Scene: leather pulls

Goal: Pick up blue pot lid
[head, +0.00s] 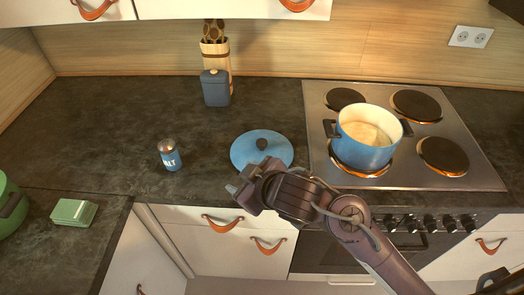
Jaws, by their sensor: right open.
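The blue pot lid (246,150) lies on the dark countertop, left of the stove. It is round with a black knob (262,143) on top. My right gripper (234,188) is at the front edge of the counter, just below and in front of the lid in the head view. Its jaws are open, and no object shows between them. The wrist covers a little of the lid's near edge. My left gripper does not show.
A blue pot (364,150) stands on the front left burner of the stove (420,172). A salt shaker (169,155) stands left of the lid. Behind are a blue canister (215,90) and a utensil holder (222,49). A green box (74,212) lies at the left. The counter between is clear.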

